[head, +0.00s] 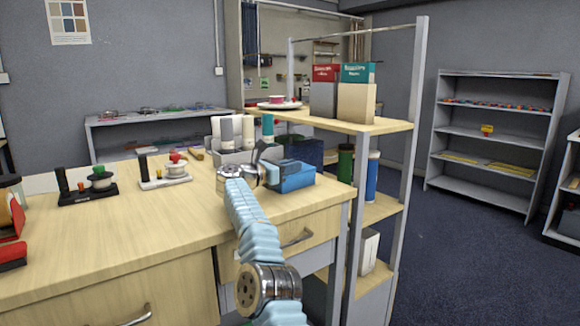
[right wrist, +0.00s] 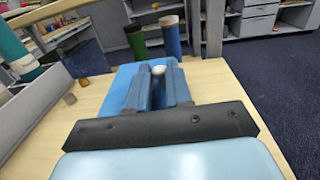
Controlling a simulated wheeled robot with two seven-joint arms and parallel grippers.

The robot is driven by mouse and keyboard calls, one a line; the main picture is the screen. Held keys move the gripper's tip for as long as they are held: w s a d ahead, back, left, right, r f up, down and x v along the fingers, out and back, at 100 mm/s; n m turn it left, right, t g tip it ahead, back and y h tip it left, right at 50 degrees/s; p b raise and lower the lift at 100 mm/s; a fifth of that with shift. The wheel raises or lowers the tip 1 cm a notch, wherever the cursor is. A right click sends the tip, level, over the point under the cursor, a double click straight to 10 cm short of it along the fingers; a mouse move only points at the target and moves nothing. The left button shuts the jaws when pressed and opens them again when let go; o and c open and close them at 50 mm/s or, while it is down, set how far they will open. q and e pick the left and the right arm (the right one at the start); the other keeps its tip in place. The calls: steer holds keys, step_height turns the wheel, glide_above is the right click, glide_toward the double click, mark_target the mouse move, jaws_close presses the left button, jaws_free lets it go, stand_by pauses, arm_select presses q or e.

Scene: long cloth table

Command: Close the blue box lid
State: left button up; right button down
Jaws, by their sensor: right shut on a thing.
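The blue box (head: 296,182) stands near the right end of the wooden table, with a darker blue top part. My right gripper (head: 266,168) is at its left side, and my arm comes up from below. In the right wrist view the blue box (right wrist: 122,84) lies under and beyond the fingers of my right gripper (right wrist: 158,78). A small white rounded piece shows between the fingertips. The fingers are closed on it at the box's lid; the fingers and wrist hide much of the lid, so its exact angle cannot be told. My left gripper is not in view.
A shelf unit (head: 385,125) with red and teal boxes rises right behind the blue box. Small stands (head: 165,178) sit to the left. The table's front middle is clear.

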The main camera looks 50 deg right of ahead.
steer(key=c, duration=1.1)
jaws_free()
steer(key=shift+o, duration=0.2)
steer(key=shift+f, duration=0.1)
steer(key=shift+a, duration=0.2)
steer(key=a+b, duration=0.2)
steer(key=a, duration=0.1)
steer(key=w+a+b, duration=0.1)
steer(key=a, duration=0.1)
steer(key=shift+f+b, duration=0.3)
steer(key=shift+b, duration=0.05)
steer(key=a, duration=0.2)
steer(key=w+a+b, duration=0.1)
steer(key=a, duration=0.4)
steer(key=shift+w+a+r+b, duration=0.15)
steer(key=shift+a+r+b, duration=0.1)
steer(key=shift+a+b, duration=0.1)
steer(key=shift+a, duration=0.25)
